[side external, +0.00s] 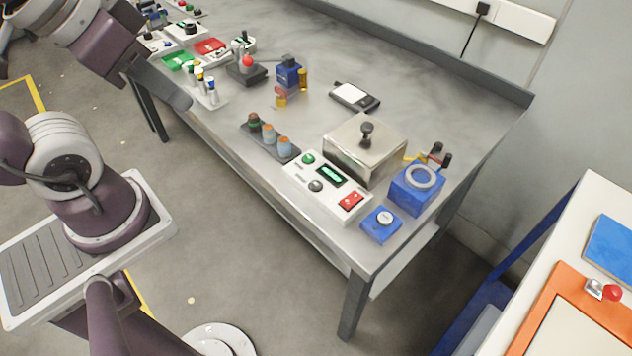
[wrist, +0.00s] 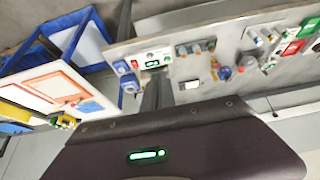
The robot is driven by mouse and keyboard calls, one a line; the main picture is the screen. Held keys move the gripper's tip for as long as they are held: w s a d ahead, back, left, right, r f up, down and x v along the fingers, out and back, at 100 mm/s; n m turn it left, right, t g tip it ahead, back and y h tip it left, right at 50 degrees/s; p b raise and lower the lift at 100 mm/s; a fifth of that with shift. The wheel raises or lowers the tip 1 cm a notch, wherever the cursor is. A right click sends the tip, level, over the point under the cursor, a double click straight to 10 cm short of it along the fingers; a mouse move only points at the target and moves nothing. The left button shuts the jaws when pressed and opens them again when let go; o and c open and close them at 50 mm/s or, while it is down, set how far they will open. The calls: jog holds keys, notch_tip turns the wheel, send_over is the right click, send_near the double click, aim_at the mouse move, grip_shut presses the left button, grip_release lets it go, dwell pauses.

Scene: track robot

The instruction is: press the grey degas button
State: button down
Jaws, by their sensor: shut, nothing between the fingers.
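The grey degas button (side external: 316,186) is a small round button on the white control panel (side external: 300,180) of a metal bath unit. A green button (side external: 308,159), a lit green display (side external: 331,174) and a red rocker switch (side external: 351,201) share that panel. The panel also shows small and tilted in the wrist view (wrist: 137,64), where I cannot make out the button clearly. My gripper (side external: 184,102) is shut and empty at the table's left edge, up and left of the panel and well apart from it.
The lidded metal bath (side external: 364,146) with a black knob stands behind the panel. A rack of capped bottles (side external: 268,140) stands left of it; blue devices (side external: 381,224) stand right.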

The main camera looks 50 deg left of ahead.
jog(key=w+a+f+m+t+y, duration=0.1)
jog(key=w+a+f+m, duration=0.3)
jog(key=w, duration=0.5)
jog(key=w+a+f+m+t+y, duration=0.1)
jog(key=w+a+m, duration=0.3)
jog(key=w, duration=0.5)
jog(key=m+g+h, duration=0.2)
jog(key=m+h, duration=0.8)
jog(key=m, duration=0.2)
send_over(311, 183)
notch_tip(311, 183, down, 12)
jog(key=shift+a+r, duration=0.1)
jog(key=shift+y, duration=0.3)
jog(key=shift+f, duration=4.4)
jog(key=shift+f, duration=0.4)
